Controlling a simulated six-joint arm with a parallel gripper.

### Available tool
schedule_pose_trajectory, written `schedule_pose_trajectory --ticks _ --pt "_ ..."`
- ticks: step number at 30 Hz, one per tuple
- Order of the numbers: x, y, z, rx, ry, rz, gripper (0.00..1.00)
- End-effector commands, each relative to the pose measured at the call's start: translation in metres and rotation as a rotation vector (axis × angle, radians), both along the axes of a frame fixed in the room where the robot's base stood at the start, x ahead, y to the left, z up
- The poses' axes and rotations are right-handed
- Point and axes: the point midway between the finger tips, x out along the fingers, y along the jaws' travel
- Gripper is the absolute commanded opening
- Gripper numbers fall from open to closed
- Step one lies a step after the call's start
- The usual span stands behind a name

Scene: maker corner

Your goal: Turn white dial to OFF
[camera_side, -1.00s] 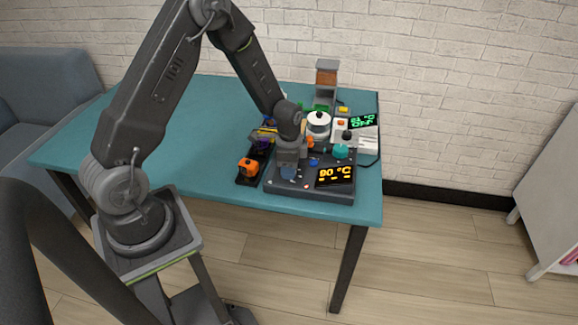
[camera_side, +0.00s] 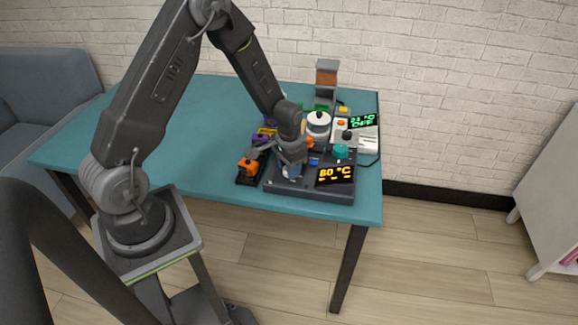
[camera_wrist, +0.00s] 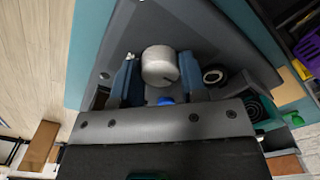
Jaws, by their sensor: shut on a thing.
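The white dial (camera_wrist: 160,65) is a pale round knob with a small dark mark at its lower right edge. It stands on the dark grey control panel (camera_wrist: 120,35) between the two blue fingers of my gripper (camera_wrist: 160,78), which are shut on its sides. In the side view my gripper (camera_side: 291,168) is over the left part of the panel (camera_side: 310,193) and mostly hides the dial. The panel's display (camera_side: 334,175) shows about 80 °C in orange. The green display (camera_side: 362,121) behind it seems to read 21 °C OFF.
A turquoise knob (camera_side: 341,152) and a blue button (camera_side: 314,162) are right of my gripper. A black tray with an orange object (camera_side: 248,166) is close on the left. A white pot (camera_side: 318,122) stands behind. The left of the teal table (camera_side: 150,130) is clear.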

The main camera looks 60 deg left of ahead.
Motion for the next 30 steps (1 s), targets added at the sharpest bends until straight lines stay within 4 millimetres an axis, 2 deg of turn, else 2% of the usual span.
schedule_pose_trajectory --ticks 16,17,18,24,30 --pt "0.0018 0.0 0.0007 0.001 -0.006 0.024 0.16" --pt "0.0018 0.0 0.0007 0.001 -0.006 0.024 0.42" --pt "0.0017 0.0 0.0007 0.001 -0.006 0.024 0.46" --pt "0.0009 0.0 0.0004 0.0 -0.003 0.023 0.65" --pt "0.0005 0.0 0.0003 0.0 -0.002 0.022 0.65"
